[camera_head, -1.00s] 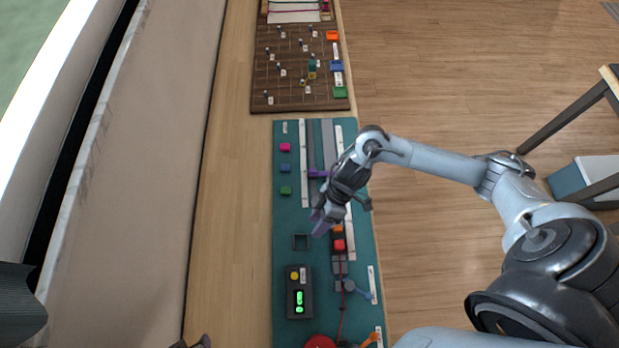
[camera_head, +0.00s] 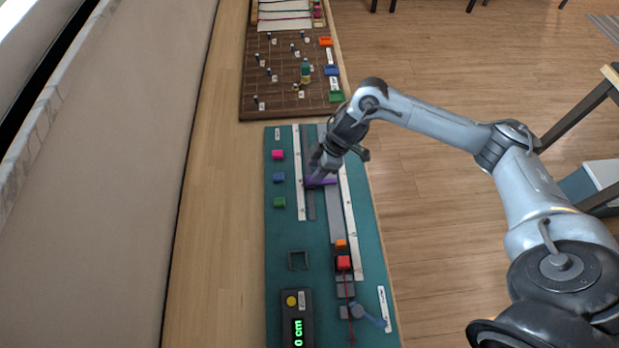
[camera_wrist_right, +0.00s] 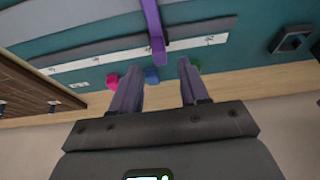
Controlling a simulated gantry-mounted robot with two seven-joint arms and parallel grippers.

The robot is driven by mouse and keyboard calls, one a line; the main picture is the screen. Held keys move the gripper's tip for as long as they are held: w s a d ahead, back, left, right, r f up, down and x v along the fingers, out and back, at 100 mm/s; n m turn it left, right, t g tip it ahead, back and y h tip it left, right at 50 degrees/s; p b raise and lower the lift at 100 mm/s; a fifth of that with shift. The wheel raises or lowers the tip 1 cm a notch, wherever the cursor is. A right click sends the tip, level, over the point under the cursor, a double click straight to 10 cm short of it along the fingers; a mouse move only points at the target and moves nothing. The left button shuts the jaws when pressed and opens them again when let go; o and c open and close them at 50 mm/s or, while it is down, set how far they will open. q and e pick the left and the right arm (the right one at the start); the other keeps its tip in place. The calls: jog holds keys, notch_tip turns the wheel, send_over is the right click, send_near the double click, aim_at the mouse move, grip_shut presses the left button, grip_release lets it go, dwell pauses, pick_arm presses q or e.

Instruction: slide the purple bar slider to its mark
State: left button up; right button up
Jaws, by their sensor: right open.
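The purple bar slider (camera_head: 327,183) lies crosswise over the grey rails in the upper part of the teal board. In the right wrist view the purple bar (camera_wrist_right: 152,25) reaches toward the gap between my fingers. My right gripper (camera_head: 315,172) is at the bar's left end, and part of the bar there is hidden. In the wrist view my right gripper (camera_wrist_right: 160,70) is open, with nothing clearly between its fingers. A white scale strip (camera_head: 299,170) runs along the rails; I cannot tell which line is the mark. My left gripper is not in view.
Pink (camera_head: 278,155), blue (camera_head: 279,178) and green (camera_head: 279,202) blocks stand left of the rails. A red block (camera_head: 344,262) sits lower on the track. A dark box with a green display (camera_head: 298,328) is below. A brown pegboard (camera_head: 290,75) lies beyond the board.

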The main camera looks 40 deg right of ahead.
aim_at(309, 177)
jog(key=shift+b+x, duration=0.4)
jog(key=shift+x, duration=2.2)
grip_shut()
